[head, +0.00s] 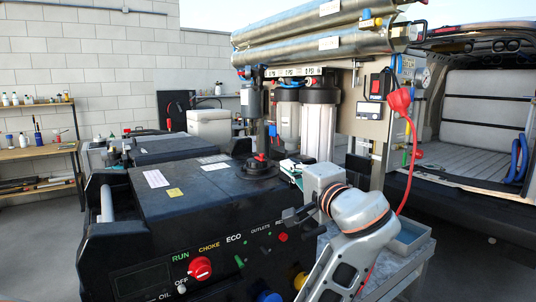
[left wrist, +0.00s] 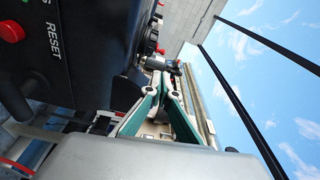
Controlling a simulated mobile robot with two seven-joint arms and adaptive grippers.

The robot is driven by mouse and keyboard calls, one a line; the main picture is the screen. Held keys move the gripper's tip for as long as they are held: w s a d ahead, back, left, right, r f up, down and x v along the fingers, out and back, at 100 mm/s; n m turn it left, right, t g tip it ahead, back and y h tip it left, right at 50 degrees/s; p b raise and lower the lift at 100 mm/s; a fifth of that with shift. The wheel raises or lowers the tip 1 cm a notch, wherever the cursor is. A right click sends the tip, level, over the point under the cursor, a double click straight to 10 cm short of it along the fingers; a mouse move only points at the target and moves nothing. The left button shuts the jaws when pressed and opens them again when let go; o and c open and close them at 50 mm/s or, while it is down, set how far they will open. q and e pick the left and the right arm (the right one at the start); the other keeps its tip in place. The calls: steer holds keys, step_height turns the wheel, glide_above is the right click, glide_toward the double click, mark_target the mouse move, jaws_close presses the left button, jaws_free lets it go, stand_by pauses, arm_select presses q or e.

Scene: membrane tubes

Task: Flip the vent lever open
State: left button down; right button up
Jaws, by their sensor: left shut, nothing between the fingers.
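The black generator (head: 150,210) stands in the middle of the head view, with a round black cap (head: 258,172) on its top. A small red part (head: 261,157), which looks like the vent lever, sits on the cap; its exact position is too small to tell. My left gripper (head: 284,163) is just right of the cap, its fingers pointing left towards it. In the left wrist view, the green-padded fingers (left wrist: 163,66) meet at the tips and are empty. The tips appear close to the cap; contact cannot be told. My right gripper is not in view.
The generator's front panel carries a red knob (head: 200,268) and several small switches. Filter housings (head: 318,120) and steel membrane tubes (head: 310,32) stand behind the cap. A red plug (head: 400,101) with a hanging cable is at right, before an open van (head: 480,110).

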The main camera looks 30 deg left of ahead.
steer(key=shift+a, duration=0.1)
arm_select(q)
steer(key=shift+r, duration=0.1)
steer(key=p+x, duration=0.2)
steer(key=x, duration=0.8)
steer(key=shift+a, duration=0.1)
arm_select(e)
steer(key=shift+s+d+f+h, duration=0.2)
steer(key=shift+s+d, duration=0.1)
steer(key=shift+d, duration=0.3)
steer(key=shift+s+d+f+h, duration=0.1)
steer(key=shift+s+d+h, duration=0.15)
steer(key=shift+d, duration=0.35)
arm_select(q)
steer(key=shift+s, duration=0.15)
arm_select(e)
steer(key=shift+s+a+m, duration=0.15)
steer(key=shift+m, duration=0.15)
